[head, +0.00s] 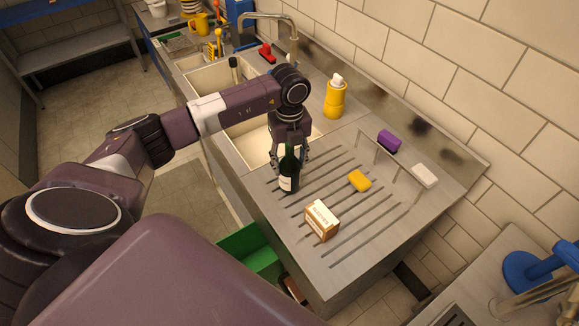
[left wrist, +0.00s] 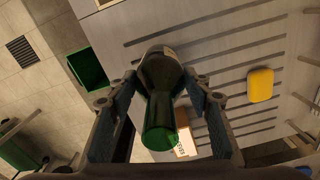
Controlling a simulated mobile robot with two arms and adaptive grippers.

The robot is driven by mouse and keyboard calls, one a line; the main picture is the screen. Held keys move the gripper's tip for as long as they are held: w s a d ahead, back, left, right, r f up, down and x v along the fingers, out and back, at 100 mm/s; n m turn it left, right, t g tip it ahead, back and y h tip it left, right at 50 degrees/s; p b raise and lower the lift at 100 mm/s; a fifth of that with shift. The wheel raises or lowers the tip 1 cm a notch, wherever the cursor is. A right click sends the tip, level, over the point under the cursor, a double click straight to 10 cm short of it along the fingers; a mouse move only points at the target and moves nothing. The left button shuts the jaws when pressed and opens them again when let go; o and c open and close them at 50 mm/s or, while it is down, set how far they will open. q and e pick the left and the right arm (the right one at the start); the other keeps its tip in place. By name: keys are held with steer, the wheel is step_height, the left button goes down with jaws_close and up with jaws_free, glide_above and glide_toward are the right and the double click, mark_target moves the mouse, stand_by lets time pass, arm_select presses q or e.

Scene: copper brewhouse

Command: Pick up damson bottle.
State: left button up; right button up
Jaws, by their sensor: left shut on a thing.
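The damson bottle (head: 289,170) is dark green with a pale label. It is upright at the left side of the grooved steel drainboard (head: 375,225), and I cannot tell whether its base touches the board. My left gripper (head: 290,157) comes down over it from above and is shut around its upper part. In the left wrist view the bottle (left wrist: 160,100) shows between the two fingers (left wrist: 160,105), its neck toward the camera. My right gripper is not in view.
A yellow sponge (head: 360,181) and a small labelled box (head: 322,220) lie right of the bottle. A yellow bottle (head: 335,99) stands behind. A purple item (head: 388,141) and a white block (head: 424,176) are by the wall. A green bin (head: 248,252) is below the counter.

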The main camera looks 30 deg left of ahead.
arm_select(q)
steer(key=shift+r, duration=0.1)
steer(key=shift+w+r+b, duration=0.1)
steer(key=shift+r+b, duration=0.2)
steer(key=shift+r, duration=0.25)
step_height(320, 180, up, 12)
steer(key=b, duration=0.3)
steer(key=shift+f, duration=0.15)
step_height(320, 180, up, 7)
steer(key=shift+d, duration=0.1)
